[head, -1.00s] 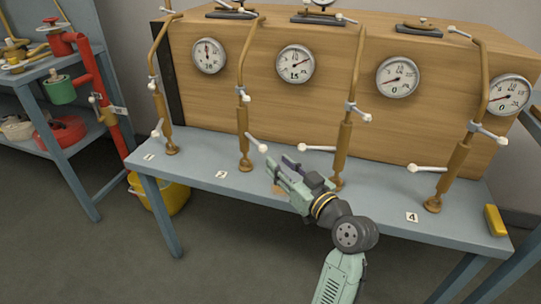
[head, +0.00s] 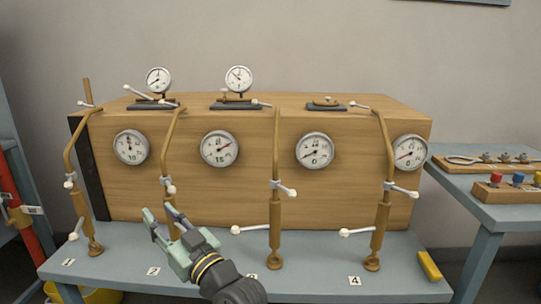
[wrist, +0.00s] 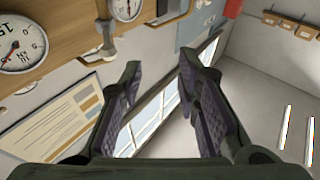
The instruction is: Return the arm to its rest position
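My gripper (head: 160,229) is in front of the wooden box, over the blue-grey table, near the lower part of the second brass pipe from the left. My arm comes in from the bottom of the head view. In the wrist view the two dark ribbed fingers of my gripper (wrist: 157,80) stand wide apart with nothing between them. Beyond them are a wall, windows and part of the wooden box.
A wooden box (head: 255,190) with several round gauges and brass pipes with white-tipped levers stands on the table (head: 200,287). A yellow block (head: 429,266) lies at the table's right end. A side table (head: 490,220) at right holds coloured knobs.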

